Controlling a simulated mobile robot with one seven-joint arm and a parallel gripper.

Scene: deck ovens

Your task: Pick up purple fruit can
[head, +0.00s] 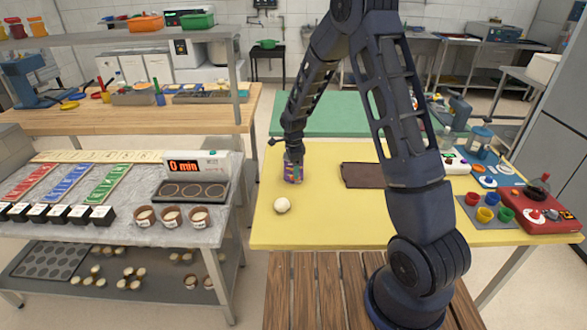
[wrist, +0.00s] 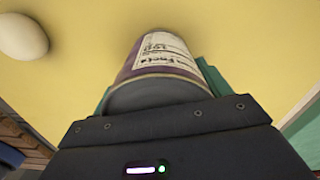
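The purple fruit can (head: 292,174) stands on the yellow table (head: 340,225), near its left edge. My gripper (head: 292,160) is low over the table, at the can. In the wrist view the can (wrist: 157,62) shows a white label, a purple band and a grey end, and lies between my green fingers (wrist: 155,90). The fingers are close against both sides. I cannot tell whether they press on it or only surround it. The housing hides the near part of the can.
A pale round object (head: 282,205) sits on the table just in front of the can, and shows at upper left in the wrist view (wrist: 22,36). A dark brown mat (head: 362,175) lies to the right. A marble counter (head: 120,195) stands left, across a gap.

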